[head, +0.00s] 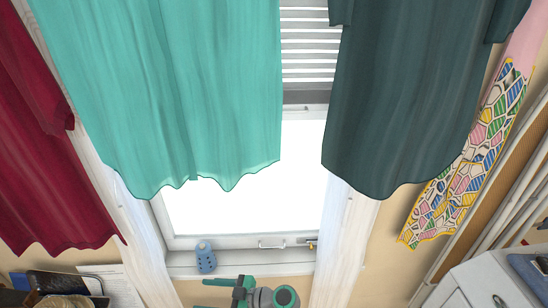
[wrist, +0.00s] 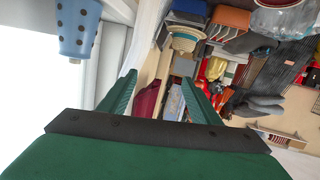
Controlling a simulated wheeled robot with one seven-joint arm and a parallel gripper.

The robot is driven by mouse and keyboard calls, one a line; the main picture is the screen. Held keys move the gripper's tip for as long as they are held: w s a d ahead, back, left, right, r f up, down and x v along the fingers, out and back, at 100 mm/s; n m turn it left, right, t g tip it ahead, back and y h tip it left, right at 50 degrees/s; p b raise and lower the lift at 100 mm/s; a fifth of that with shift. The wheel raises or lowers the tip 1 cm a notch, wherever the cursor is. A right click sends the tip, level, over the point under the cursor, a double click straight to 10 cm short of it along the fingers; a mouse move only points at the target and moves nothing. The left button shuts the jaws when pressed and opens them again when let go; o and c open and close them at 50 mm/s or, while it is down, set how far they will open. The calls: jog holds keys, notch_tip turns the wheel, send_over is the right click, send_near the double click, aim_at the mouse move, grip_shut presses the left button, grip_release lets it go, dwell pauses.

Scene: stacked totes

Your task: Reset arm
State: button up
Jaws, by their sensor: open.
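My gripper (head: 212,294) shows at the bottom centre of the head view, green and grey, below the window sill. In the wrist view my gripper (wrist: 160,88) has its two green fingers apart, with nothing between them. Part of my arm shows beside it in the head view. The rest of the arm is out of view.
A blue dotted object (head: 206,257) stands on the window sill (head: 185,262); it also shows close by in the wrist view (wrist: 79,28). Teal (head: 170,90) and dark green (head: 400,100) curtains hang over the window. A white cabinet (head: 485,285) is at lower right. Clutter lies beyond the fingers.

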jog(key=s+d+r+m+t, duration=0.2)
jog(key=s+r+m+t, duration=0.15)
jog(key=s+t, duration=0.35)
jog(key=s+d+r+m+t, duration=0.1)
jog(key=s+r+m+t, duration=0.2)
jog(key=s+r+t, duration=0.35)
jog(key=s+d+f+m+h, duration=0.1)
jog(key=s+d+m+h, duration=0.4)
jog(key=s+d+h, duration=0.2)
jog(key=s+d+f+m+h, duration=0.1)
jog(key=s+d+m+h, duration=0.4)
jog(key=s, duration=0.9)
jog(key=d+h, duration=0.3)
jog(key=d, duration=0.2)
jog(key=shift+s+d+f+m+g, duration=0.35)
